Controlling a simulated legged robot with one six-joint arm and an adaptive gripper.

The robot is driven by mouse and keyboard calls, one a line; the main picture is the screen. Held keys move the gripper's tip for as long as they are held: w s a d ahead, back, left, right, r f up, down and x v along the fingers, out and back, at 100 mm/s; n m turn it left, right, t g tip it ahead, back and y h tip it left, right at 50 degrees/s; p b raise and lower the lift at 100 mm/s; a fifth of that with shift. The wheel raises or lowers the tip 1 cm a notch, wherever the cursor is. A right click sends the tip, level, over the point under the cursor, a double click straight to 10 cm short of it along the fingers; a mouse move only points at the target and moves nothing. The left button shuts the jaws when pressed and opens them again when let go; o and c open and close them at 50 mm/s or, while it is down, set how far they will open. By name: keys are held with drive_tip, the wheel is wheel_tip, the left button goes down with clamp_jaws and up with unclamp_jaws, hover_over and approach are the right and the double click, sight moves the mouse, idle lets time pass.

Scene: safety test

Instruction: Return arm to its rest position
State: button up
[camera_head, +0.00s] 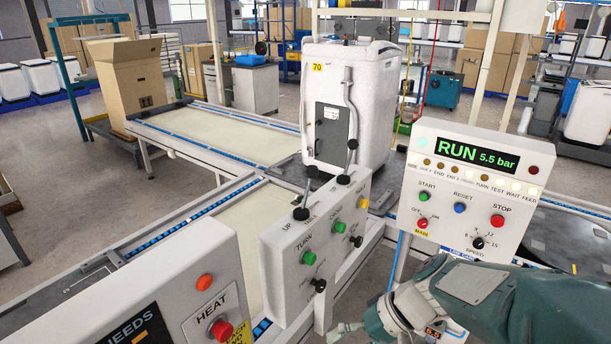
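My arm (480,295), dark green and grey, reaches in from the bottom right, in front of the white control panel (470,190). Its end points left and down toward the bottom edge. A small pale part at the bottom edge, left of the wrist, looks like my gripper (347,329). It is mostly cut off by the frame, so I cannot tell whether it is open or shut. I see nothing held in it. The panel display (483,155) reads RUN 5.5 bar in green.
A lever box (315,240) with green and black knobs stands left of my arm. A HEAT panel (205,290) with a red button is at the lower left. A white machine numbered 70 (375,100) stands on the conveyor (230,135). A cardboard box (130,75) is at the far left.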

drive_tip(key=s+d+r+t+h, duration=0.5)
drive_tip(key=s+d+r+h, duration=0.2)
drive_tip(key=d+r+h, duration=0.1)
drive_tip(key=shift+t, duration=0.4)
